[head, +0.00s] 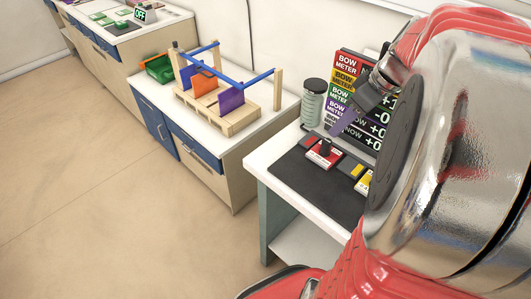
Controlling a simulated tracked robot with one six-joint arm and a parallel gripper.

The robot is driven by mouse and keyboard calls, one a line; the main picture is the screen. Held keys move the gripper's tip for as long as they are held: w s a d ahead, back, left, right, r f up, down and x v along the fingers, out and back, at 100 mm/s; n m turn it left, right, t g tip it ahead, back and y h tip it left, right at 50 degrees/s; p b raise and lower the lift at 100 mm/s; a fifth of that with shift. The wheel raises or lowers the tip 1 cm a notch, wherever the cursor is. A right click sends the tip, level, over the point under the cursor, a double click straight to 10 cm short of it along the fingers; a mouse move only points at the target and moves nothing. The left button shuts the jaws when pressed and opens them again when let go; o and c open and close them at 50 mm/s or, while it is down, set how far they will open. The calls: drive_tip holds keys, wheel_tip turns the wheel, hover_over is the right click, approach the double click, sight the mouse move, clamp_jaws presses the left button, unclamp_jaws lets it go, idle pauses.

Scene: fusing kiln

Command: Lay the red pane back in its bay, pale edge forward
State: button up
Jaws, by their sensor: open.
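My gripper (368,98) is at the right, open, in front of a sign board (358,62) with coloured "BOW METER" rows; my arm hides part of the board. The fingertips are small and hard to make out. A wooden rack (238,122) with blue rails stands on the middle counter. I cannot make out a red pane for certain. A red block (323,154) with a white label and dark knob sits on a dark mat (310,178).
A green bin (158,68) stands behind the rack's left end. A ribbed pale cylinder with a dark top (312,102) stands beside the sign board. A yellow-labelled block (364,181) is partly behind my arm. The floor (95,190) at left is clear.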

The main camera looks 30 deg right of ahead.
drive_tip(key=s+a+m, duration=0.2)
drive_tip(key=s+a, duration=0.1)
drive_tip(key=a, duration=1)
drive_tip(key=s+a+m+t+h, duration=0.1)
drive_tip(key=s+a, duration=0.2)
drive_tip(key=a, duration=1.1)
drive_tip(key=shift+m, duration=0.4)
drive_tip(key=shift+s, duration=0.1)
drive_tip(key=shift+c, duration=1.1)
